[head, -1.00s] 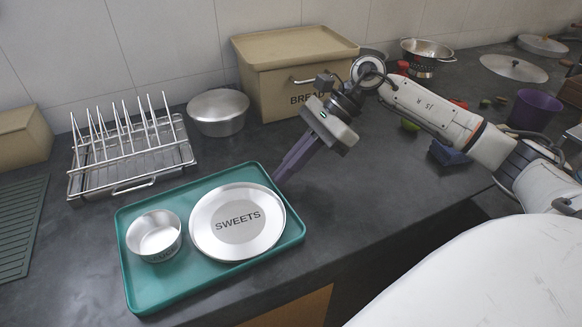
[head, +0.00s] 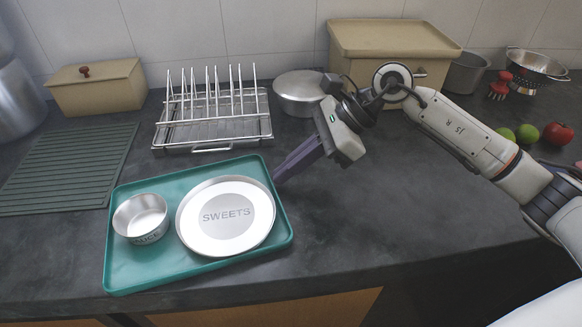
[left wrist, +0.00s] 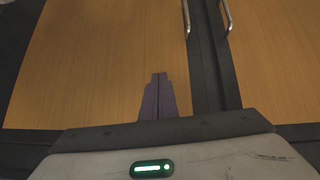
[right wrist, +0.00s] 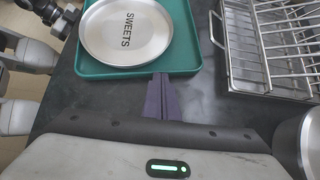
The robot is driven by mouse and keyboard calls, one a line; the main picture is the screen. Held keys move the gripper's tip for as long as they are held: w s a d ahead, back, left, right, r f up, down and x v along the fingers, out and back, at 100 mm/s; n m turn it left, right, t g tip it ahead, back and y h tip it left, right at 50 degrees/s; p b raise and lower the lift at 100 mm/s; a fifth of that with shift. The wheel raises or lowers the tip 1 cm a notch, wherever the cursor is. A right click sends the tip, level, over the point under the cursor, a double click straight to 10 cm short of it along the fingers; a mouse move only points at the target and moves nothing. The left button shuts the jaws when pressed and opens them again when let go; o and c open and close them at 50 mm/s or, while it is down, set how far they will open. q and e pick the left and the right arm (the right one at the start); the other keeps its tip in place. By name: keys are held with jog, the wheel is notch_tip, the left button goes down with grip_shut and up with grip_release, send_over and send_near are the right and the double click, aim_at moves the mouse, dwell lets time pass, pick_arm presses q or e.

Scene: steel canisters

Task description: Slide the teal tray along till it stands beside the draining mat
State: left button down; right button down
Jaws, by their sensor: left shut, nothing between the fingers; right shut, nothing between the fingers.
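The teal tray (head: 272,246) lies flat on the dark counter. Its far left corner is close to the near right corner of the green ribbed draining mat (head: 66,168); only a narrow gap shows there. On the tray stand a wide steel canister marked SWEETS (head: 226,214) and a small steel bowl-like canister (head: 141,217). My right gripper (head: 277,180) is shut, its fingertips at the tray's right edge; the right wrist view shows the fingertips (right wrist: 161,76) at the tray's rim (right wrist: 130,73). My left gripper (left wrist: 159,77) is shut and empty, before wooden cupboard doors.
A wire dish rack (head: 213,122) stands behind the tray, with a lidded steel pot (head: 300,92) beside it. A tan bread bin (head: 395,45) and a smaller tan box (head: 97,88) stand along the wall. The counter's front edge runs just before the tray.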

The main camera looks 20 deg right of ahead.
jog(key=d+b, duration=0.1)
jog(key=d, duration=0.1)
jog(key=s+d, duration=0.1)
jog(key=d, duration=0.1)
jog(key=shift+d+b, duration=0.3)
jog(key=shift+b, duration=0.1)
jog(key=v, duration=0.9)
jog(key=shift+r, duration=0.35)
